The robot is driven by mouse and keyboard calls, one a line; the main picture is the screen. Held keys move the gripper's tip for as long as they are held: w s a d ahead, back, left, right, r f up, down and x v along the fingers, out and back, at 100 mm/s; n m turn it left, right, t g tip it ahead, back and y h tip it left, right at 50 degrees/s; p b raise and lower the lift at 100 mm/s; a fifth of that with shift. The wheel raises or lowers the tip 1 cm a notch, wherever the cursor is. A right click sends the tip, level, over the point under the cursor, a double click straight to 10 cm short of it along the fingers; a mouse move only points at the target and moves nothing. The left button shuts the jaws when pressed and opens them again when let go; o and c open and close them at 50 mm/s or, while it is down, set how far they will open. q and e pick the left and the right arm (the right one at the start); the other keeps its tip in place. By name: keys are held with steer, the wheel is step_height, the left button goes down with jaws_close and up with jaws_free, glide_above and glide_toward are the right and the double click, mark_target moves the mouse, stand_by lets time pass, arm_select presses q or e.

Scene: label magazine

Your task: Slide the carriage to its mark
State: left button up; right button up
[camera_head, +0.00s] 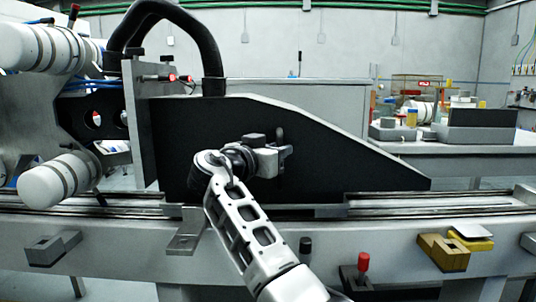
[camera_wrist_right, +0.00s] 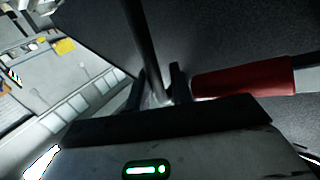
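The carriage (camera_head: 330,165), a dark panel with a sloping right end, stands on the rail (camera_head: 440,205). My right gripper (camera_head: 280,150) is at a dark upright handle (camera_head: 281,135) on the carriage's face. In the right wrist view the fingers (camera_wrist_right: 160,88) stand on both sides of a dark bar (camera_wrist_right: 139,35); whether they press on it I cannot tell. A yellow block (camera_head: 443,252) is on the front of the rail base, right of the carriage; whether it is the mark is unclear. My left gripper is not in view.
A red grip (camera_wrist_right: 243,77) lies close to the right fingers in the wrist view. A red-knobbed lever (camera_head: 363,262) stands below the rail. Grey blocks (camera_head: 53,247) sit on the base's front. The rail right of the carriage looks clear. A bench (camera_head: 465,150) stands behind.

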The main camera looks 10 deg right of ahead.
steer(key=p+v, duration=0.1)
steer(key=v, duration=1.4)
steer(key=shift+s+a, duration=0.15)
steer(key=shift+s, duration=0.05)
